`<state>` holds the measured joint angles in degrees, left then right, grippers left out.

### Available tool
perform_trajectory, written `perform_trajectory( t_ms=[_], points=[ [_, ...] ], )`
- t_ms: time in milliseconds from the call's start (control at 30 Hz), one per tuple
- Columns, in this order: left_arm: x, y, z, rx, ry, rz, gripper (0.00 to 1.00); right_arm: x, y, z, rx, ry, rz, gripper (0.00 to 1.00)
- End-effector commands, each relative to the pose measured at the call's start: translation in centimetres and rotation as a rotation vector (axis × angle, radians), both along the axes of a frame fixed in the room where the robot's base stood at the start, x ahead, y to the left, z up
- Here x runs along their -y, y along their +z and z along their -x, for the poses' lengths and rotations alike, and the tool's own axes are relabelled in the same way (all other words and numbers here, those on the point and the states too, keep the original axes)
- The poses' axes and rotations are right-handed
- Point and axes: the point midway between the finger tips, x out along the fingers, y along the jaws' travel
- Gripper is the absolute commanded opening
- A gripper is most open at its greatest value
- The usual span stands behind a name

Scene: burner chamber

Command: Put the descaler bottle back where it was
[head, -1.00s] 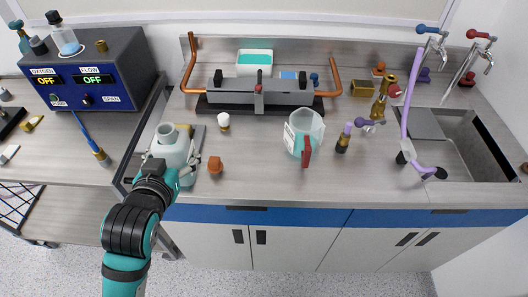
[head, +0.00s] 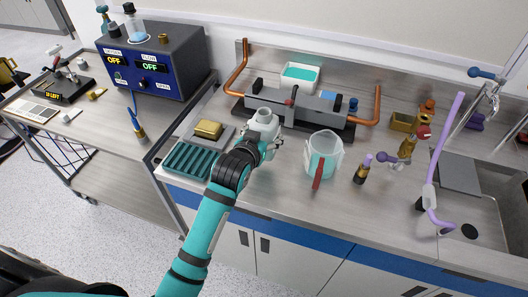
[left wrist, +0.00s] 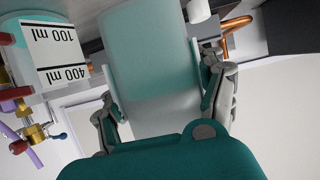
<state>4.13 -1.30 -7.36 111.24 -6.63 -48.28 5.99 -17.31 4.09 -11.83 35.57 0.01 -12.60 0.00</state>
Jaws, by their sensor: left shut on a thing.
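The white descaler bottle (head: 264,122) is open at the top and looks upright over the counter, in front of the grey burner bar. My left gripper (head: 259,147) is shut around its body. I cannot tell whether its base touches the counter. In the left wrist view the bottle (left wrist: 150,60) shows large and pale between the two fingers of my left gripper (left wrist: 160,85). My arm and the bottle hide the counter just behind and below them. My right gripper is not in view.
A clear pitcher (head: 323,156) with a red handle stands right of the bottle. A teal ribbed tray (head: 187,162) and a yellow sponge (head: 208,129) lie to its left. The burner bar (head: 317,107) with copper pipes is behind. A sink (head: 480,205) is at right.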

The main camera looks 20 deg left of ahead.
Motion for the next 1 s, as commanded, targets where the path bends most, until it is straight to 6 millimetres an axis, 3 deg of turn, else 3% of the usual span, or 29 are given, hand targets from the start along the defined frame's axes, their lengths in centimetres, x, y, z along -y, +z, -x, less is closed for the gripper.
perform_trajectory(
  t_ms=[200, 500, 967, 1000],
  points=[
    [0.0, -2.0, 0.0, 0.004, 0.001, -0.001, 0.10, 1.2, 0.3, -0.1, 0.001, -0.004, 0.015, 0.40],
    [0.0, -5.3, 0.0, 0.003, 0.000, 0.000, 0.10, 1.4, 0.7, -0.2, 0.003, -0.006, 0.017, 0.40],
    [0.0, -6.0, 0.0, 0.005, 0.000, 0.000, 0.10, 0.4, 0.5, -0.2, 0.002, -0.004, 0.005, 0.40],
    [0.0, -6.1, 0.1, 0.003, 0.000, 0.000, 0.72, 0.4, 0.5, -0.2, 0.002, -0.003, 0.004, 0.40]
  ],
)
